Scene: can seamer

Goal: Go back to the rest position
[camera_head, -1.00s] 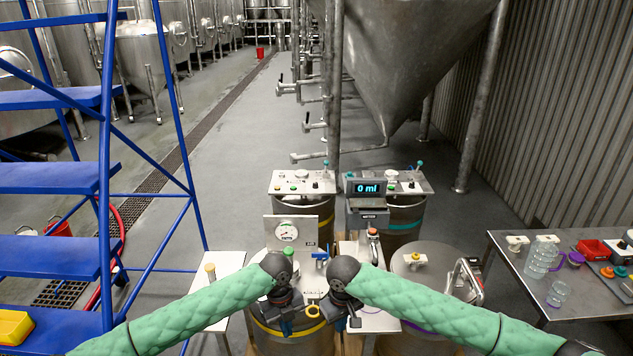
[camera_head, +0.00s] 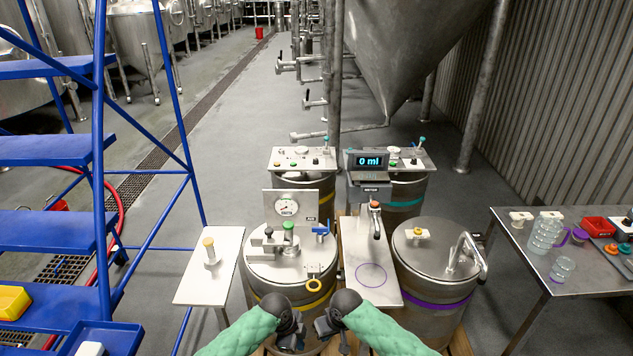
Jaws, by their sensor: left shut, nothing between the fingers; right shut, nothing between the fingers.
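My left gripper (camera_head: 291,338) and my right gripper (camera_head: 327,330) are close together at the bottom middle of the head view. Both are low, in front of the drum with the yellow band (camera_head: 287,267). The fingers are small and partly hidden by my wrists. Both grippers are shut and hold nothing. They look apart from the drum's lid and from the white plate (camera_head: 364,262) to its right.
A drum with a purple band (camera_head: 437,262) stands right of the white plate. A small white table (camera_head: 225,250) stands left, beside a blue ladder (camera_head: 103,200). A metal table (camera_head: 535,270) with jugs is at right. A display (camera_head: 369,161) reads 0 ml.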

